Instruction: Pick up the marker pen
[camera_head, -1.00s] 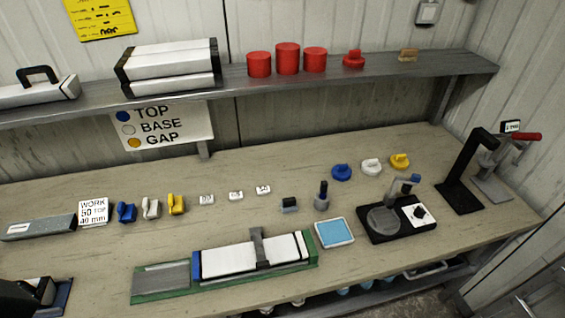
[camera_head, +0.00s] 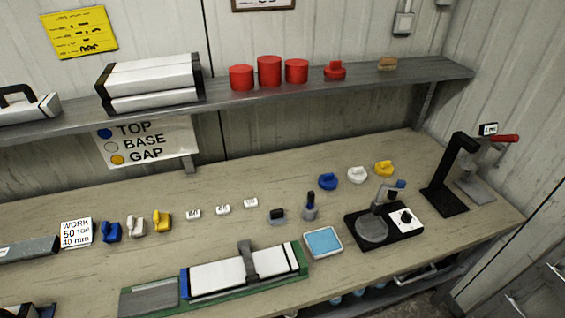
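A small dark pen-like object (camera_head: 311,198) stands upright in a short grey holder (camera_head: 309,213) on the bench, right of the middle. It looks like the marker pen, but it is too small to make out any detail. A small dark block with a grey base (camera_head: 277,216) stands just left of it. Neither of my grippers is in view.
A blue-topped pad (camera_head: 323,242) lies in front of the holder, with a black device (camera_head: 383,227) to its right. A long white core liner (camera_head: 240,271) lies in a green cradle at the front. A shelf (camera_head: 225,91) runs above the bench.

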